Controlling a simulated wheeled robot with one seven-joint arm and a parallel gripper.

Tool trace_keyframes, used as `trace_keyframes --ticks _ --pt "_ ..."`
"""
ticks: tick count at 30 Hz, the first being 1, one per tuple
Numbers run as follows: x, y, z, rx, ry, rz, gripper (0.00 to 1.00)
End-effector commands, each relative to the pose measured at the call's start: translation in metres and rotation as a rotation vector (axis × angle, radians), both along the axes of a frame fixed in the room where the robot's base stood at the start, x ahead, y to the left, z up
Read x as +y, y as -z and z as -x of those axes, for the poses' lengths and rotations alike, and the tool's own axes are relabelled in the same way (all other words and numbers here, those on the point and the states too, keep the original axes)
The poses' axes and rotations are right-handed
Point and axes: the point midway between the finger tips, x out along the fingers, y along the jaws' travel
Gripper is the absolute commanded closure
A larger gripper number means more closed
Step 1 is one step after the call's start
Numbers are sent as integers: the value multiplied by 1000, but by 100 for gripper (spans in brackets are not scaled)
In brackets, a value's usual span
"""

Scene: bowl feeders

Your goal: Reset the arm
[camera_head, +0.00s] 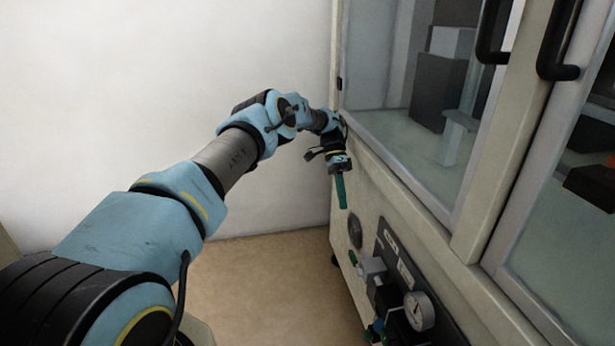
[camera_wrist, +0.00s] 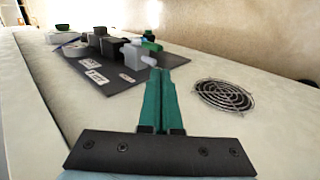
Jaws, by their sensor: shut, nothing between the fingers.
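My arm reaches out from the lower left in the head view toward the left edge of the cabinet. My gripper (camera_head: 341,190) hangs down at the end of it, with green fingers pointing at the floor beside the cabinet's side panel. In the wrist view my gripper (camera_wrist: 161,72) shows its two green fingers pressed together along their length. The gripper is shut and nothing is between the fingers.
A cabinet (camera_head: 460,262) with glass doors and black handles (camera_head: 556,68) stands on the right. A dark panel with a pressure gauge (camera_head: 419,311) and fittings juts from its lower side. A round vent grille (camera_wrist: 224,95) is nearby. Floor (camera_head: 270,285) at left is clear.

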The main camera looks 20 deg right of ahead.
Motion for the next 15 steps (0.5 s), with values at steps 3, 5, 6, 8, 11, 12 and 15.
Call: trace_keyframes --ticks 3,5,6,8,11,12,15 --pt "0 -1 -1 -3 -2 0 100" --pt "2 -4 -2 -12 -10 -6 100" --pt "4 -8 -4 -24 -20 -11 100" --pt "8 -17 -8 -51 -43 -24 100" --pt "24 -37 -17 -121 -113 -59 100" --pt "34 -46 -20 -155 -150 -78 100" --pt "62 -67 -27 -239 -258 -123 100"
